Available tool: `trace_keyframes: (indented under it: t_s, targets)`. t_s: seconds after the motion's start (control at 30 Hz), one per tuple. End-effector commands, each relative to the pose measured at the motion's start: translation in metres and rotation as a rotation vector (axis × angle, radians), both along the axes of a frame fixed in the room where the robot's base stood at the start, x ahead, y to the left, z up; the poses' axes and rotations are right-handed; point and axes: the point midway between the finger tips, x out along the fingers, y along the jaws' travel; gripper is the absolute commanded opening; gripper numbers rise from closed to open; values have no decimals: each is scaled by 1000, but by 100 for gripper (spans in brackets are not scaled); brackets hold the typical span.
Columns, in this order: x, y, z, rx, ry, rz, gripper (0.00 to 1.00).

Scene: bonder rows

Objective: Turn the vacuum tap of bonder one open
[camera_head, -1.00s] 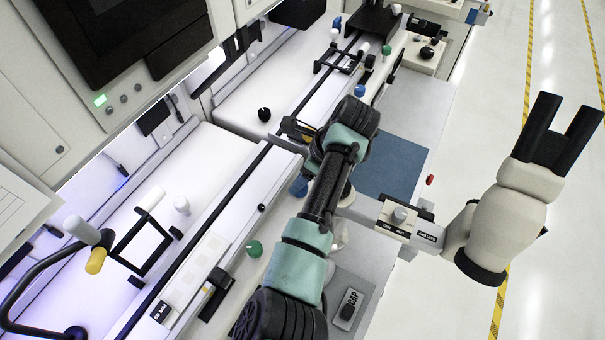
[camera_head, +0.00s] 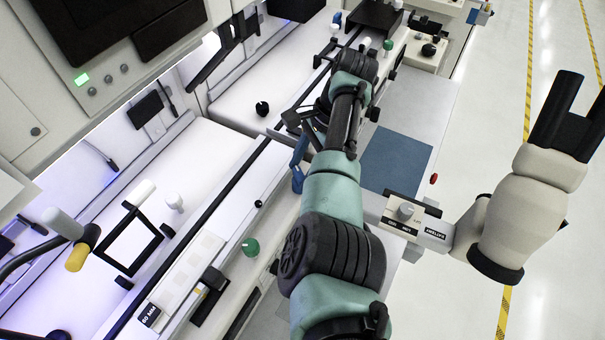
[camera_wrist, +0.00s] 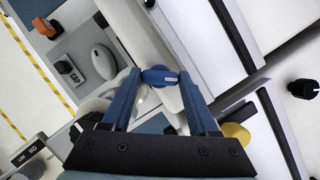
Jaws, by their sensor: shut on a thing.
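In the wrist view, a small blue tap handle (camera_wrist: 158,76) lies crosswise between the tips of my gripper (camera_wrist: 160,78). The two blue fingers touch it at its ends, one on each side. The handle sits in front of a pale bonder panel; which way the tap is set cannot be told. In the head view, a blue part of my gripper (camera_head: 298,165) shows just left of my teal and black arm, by the front edge of the near bonder. The tap itself is hidden there by my arm and gripper.
In the head view, a green knob (camera_head: 250,247) and a dial box (camera_head: 405,212) stand near my arm.

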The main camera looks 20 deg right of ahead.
Motion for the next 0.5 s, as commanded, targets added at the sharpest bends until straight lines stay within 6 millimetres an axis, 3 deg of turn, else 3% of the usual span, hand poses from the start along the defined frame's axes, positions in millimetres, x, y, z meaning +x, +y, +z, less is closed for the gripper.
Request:
trace_keyframes:
  t_s: [0.5]
  targets:
    - [3, 0, -5, 1, -2, 411, 4]
